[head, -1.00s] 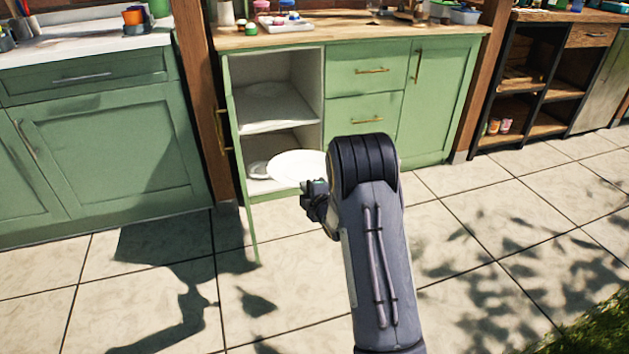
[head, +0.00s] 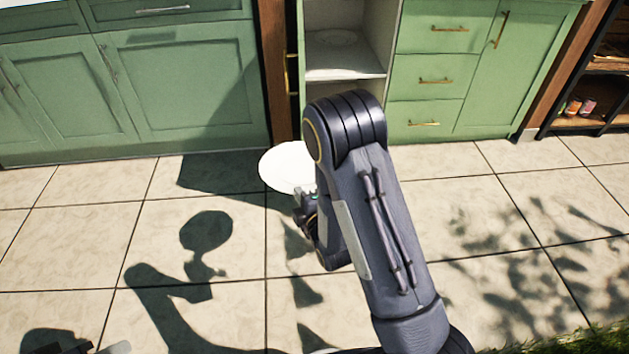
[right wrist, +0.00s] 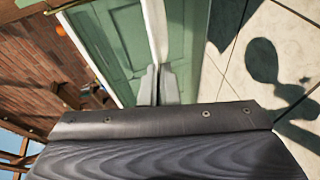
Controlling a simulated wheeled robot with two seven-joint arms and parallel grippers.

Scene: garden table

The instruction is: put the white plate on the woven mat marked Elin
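The white plate (head: 287,167) is held out in front of the green cabinets, over the tiled floor. My right gripper (head: 305,199) holds it by its near edge; the arm hides part of the gripper. In the right wrist view the fingers (right wrist: 157,85) are closed on the plate's thin white edge (right wrist: 155,30), seen edge-on. A small dark and grey piece at the bottom left of the head view looks like my left gripper (head: 88,348), mostly cut off; its fingers cannot be made out. No woven mat or Elin label is in view.
The open cabinet (head: 345,68) stands behind my right arm, with a faint pale round shape on its shelf. Green drawers (head: 436,80) are on its right and closed green cabinets (head: 170,90) on its left. The tiled floor (head: 225,315) in front is clear.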

